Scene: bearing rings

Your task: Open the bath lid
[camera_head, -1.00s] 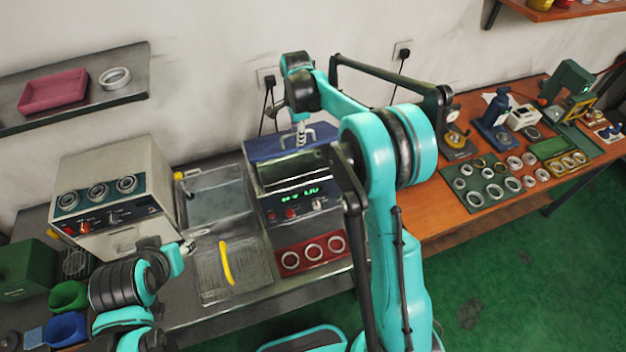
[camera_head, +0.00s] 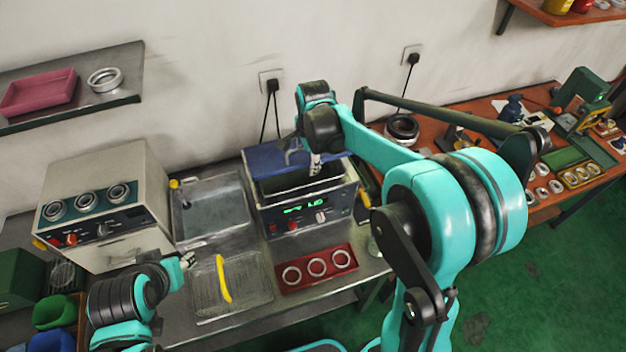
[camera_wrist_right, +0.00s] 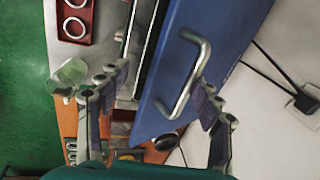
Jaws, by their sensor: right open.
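The bath (camera_head: 322,214) is a grey box with a green display and an open, dark top. Its blue lid (camera_head: 268,157) is raised at the back, tilted. In the right wrist view the lid (camera_wrist_right: 222,30) fills the middle and bears a silver bar handle (camera_wrist_right: 192,78). My right gripper (camera_head: 315,165) is above the bath opening, by the lid. In the wrist view its fingers (camera_wrist_right: 160,88) are spread apart, with the handle in the space between them, not clamped. My left gripper (camera_head: 188,260) is low at the left, left of the wire basket; its finger gap is too small to make out.
The wire basket (camera_head: 240,300) with a yellow handle and a red tray of rings (camera_head: 318,268) lie in front. A grey oven-like box (camera_head: 105,205) is further left. The wooden table holds more rings.

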